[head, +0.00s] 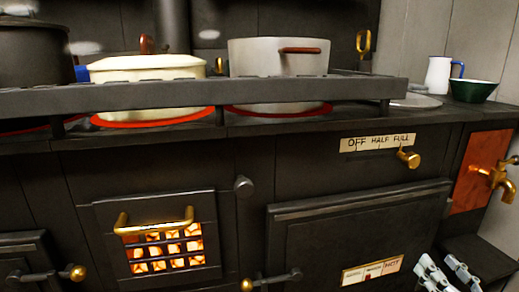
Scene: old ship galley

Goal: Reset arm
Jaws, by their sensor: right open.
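My right gripper (446,272) shows at the bottom right corner, with its pale fingers apart and nothing seen between them. It is in front of the lower right part of the black stove (330,235), near the oven door's HOT label (372,270). Only its finger ends show; the rest is cut off by the picture's lower edge. My left gripper is not in view.
On the stove top, behind a rail (170,95), stand a cream pot (148,70), a grey pot (262,62) and a dark pot (28,55). Red glowing rings show beneath. A white jug (438,75), green bowl (472,90) and brass tap (493,177) are at the right. Firebox (165,248) glows.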

